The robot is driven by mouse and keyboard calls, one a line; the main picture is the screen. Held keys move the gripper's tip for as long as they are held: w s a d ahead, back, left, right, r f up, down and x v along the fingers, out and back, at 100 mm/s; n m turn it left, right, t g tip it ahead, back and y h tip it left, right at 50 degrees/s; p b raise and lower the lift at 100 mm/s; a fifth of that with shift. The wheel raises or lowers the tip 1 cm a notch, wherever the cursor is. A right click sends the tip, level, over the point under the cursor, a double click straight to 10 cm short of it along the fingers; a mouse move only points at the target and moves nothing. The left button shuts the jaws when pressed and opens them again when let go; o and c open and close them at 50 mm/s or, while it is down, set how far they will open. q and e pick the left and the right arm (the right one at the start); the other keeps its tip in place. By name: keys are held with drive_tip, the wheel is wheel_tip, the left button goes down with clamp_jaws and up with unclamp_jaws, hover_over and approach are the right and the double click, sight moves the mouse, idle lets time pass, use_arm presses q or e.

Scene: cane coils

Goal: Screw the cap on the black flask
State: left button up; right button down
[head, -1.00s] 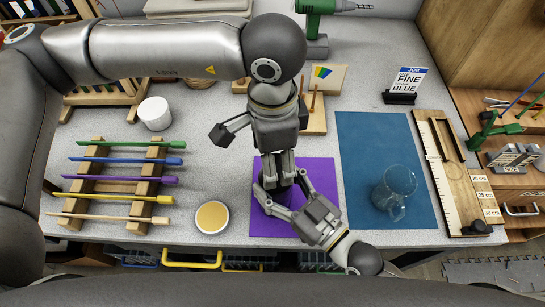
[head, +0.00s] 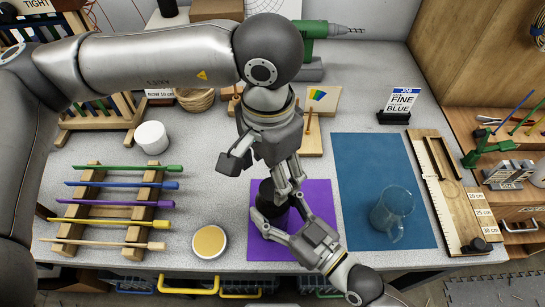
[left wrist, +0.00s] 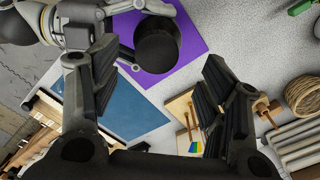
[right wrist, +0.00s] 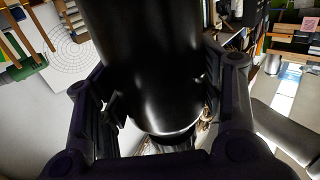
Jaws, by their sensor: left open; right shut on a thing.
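The black flask (head: 267,194) stands on the purple mat (head: 262,248). My right gripper (head: 276,211) is shut around the flask's side; the right wrist view shows its dark, glossy body (right wrist: 150,65) between the fingers. My left gripper (head: 287,183) is open and empty, above and slightly right of the flask in the head view. In the left wrist view, the flask's round dark top (left wrist: 157,44) lies beyond the open fingers, apart from them. I see no separate cap; whether the dark top is the cap seated on the flask I cannot tell.
A glass jug (head: 392,208) stands on the blue mat (head: 365,160) to the right. A shallow round dish (head: 209,242) and a rack of coloured rods (head: 90,205) are to the left. A wooden peg stand (head: 313,143) is behind my left gripper.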

use_arm(q)
drive_tip(key=n, duration=0.5)
drive_tip(key=shift+r, duration=0.2)
drive_tip(key=n, duration=0.3)
drive_tip(key=shift+r, duration=0.1)
drive_tip(key=n, duration=0.5)
drive_tip(key=shift+d+r, duration=0.1)
drive_tip(key=shift+r, duration=0.1)
drive_tip(key=n, duration=0.5)
drive_tip(key=shift+r, duration=0.2)
drive_tip(key=n, duration=0.5)
drive_tip(key=shift+d+r, duration=0.1)
drive_tip(key=shift+r, duration=0.1)
drive_tip(key=n, duration=0.5)
drive_tip(key=shift+r, duration=0.2)
drive_tip(key=n, duration=0.5)
drive_tip(key=shift+r, duration=0.15)
drive_tip(key=n, duration=0.3)
drive_tip(key=shift+r+n, duration=0.15)
drive_tip(key=shift+n, duration=0.25)
